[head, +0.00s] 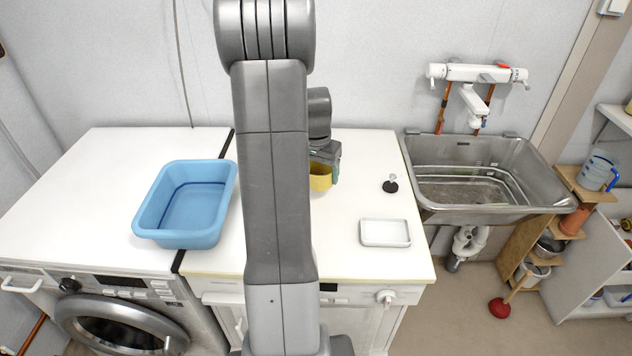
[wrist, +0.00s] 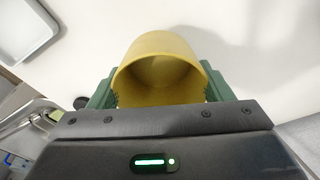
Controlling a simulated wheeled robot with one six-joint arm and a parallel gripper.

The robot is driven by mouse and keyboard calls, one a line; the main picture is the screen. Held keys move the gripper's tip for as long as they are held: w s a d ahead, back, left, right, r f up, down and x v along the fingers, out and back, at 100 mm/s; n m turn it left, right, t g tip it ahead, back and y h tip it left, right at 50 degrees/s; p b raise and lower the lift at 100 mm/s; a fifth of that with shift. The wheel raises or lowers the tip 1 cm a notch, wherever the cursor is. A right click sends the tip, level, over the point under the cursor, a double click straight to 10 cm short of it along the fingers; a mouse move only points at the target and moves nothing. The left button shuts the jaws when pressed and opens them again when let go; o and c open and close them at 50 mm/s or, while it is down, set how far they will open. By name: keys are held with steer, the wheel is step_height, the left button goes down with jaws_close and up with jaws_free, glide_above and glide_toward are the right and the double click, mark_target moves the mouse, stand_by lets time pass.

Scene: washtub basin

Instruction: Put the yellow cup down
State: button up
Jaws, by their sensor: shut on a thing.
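The yellow cup (head: 320,180) is at the right side of my arm in the head view, over the white counter (head: 350,285), partly hidden by the arm. In the wrist view the yellow cup (wrist: 160,62) sits between the green fingers of my gripper (wrist: 160,92), its open mouth facing the camera. My gripper (head: 326,160) is shut on the cup in the head view. I cannot tell whether the cup's base touches the counter.
A blue basin (head: 160,232) stands to the left. A white tray (head: 385,243) and a small black stopper (head: 390,186) lie on the counter to the right. A metal sink (head: 480,213) adjoins the counter's right edge. Counter between cup and tray is clear.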

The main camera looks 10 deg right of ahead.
steer(key=shift+f+p, duration=0.3)
steer(key=shift+f, duration=2.5)
steer(key=shift+f, duration=0.2)
steer(key=o, duration=1)
steer(key=shift+r, duration=0.1)
